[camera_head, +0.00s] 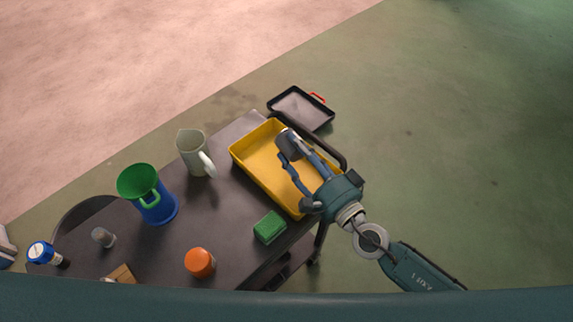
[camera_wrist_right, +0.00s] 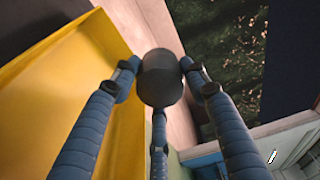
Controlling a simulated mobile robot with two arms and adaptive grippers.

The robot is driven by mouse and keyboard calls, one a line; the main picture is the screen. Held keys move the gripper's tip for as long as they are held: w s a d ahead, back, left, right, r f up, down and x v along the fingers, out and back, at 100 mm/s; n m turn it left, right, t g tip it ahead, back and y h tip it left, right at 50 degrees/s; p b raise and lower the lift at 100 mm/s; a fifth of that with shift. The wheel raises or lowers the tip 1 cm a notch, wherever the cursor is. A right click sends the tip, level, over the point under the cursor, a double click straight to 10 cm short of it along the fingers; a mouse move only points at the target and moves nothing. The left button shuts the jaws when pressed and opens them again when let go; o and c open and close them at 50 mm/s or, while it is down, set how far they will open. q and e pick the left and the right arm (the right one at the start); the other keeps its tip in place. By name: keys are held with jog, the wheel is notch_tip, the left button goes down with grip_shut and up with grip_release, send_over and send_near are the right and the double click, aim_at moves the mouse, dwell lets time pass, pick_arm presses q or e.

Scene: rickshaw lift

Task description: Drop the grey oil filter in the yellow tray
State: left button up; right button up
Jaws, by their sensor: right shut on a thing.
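The grey oil filter (camera_head: 290,146) is held between the fingers of my right gripper (camera_head: 293,160), over the far part of the yellow tray (camera_head: 250,171). In the right wrist view the filter (camera_wrist_right: 160,79) is a dark grey cylinder, with the blue fingers of the gripper (camera_wrist_right: 160,85) closed around it. The tray's yellow wall (camera_wrist_right: 45,75) shows to the left of the filter there. The height of the filter above the tray floor is hard to tell. My left gripper is not in view.
On the dark table (camera_head: 215,220) stand a pale green jug (camera_head: 192,153), a green funnel on a blue container (camera_head: 155,205), a green block (camera_head: 269,227) and an orange-capped item (camera_head: 200,262). A black tray (camera_head: 301,108) lies beyond the table. Green floor is open at right.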

jog(key=o, duration=1.3)
jog(key=shift+a+r, duration=0.1)
jog(key=shift+o, duration=0.2)
jog(key=shift+s+d, duration=0.2)
jog(key=v, duration=1.1)
jog(key=shift+s, duration=0.25)
jog(key=shift+d, duration=0.15)
